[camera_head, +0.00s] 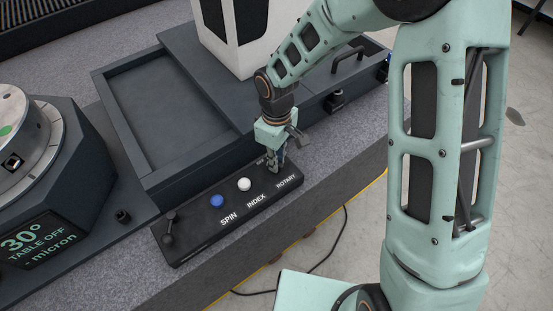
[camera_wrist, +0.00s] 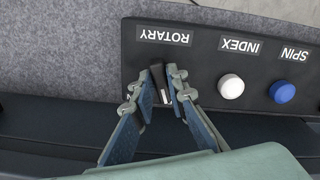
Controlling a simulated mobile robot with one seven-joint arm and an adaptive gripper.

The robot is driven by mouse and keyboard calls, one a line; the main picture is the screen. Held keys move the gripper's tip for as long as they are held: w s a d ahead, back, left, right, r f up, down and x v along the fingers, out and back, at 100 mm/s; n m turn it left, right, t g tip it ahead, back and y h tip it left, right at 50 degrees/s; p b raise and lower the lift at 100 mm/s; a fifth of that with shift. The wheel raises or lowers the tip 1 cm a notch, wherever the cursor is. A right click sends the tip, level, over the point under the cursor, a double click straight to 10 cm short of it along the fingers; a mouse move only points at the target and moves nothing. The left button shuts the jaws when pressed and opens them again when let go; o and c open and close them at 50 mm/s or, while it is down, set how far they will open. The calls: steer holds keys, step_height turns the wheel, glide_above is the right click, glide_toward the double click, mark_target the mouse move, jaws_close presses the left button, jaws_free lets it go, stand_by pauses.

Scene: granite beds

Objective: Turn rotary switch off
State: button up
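The rotary switch (camera_wrist: 157,74) is a small dark knob at the ROTARY label on the black control panel (camera_head: 200,236). In the wrist view my gripper (camera_wrist: 160,78) has a fingertip on each side of the knob. The fingers lean in towards each other at the tips. The left finger looks close against the knob; whether both fingers press on it I cannot tell. In the head view my gripper (camera_head: 276,165) reaches down to the panel's right end and hides the knob. The OFF mark by the switch is not readable.
On the same panel are a white INDEX button (camera_head: 244,184), a blue SPIN button (camera_head: 217,201) and a black lever (camera_head: 170,228) at the left end. A raised dark tray (camera_head: 150,107) stands behind the panel.

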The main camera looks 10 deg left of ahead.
steer(key=o, duration=0.3)
steer(key=shift+r, duration=0.1)
step_height(320, 180, up, 12)
stand_by(0.4)
stand_by(0.4)
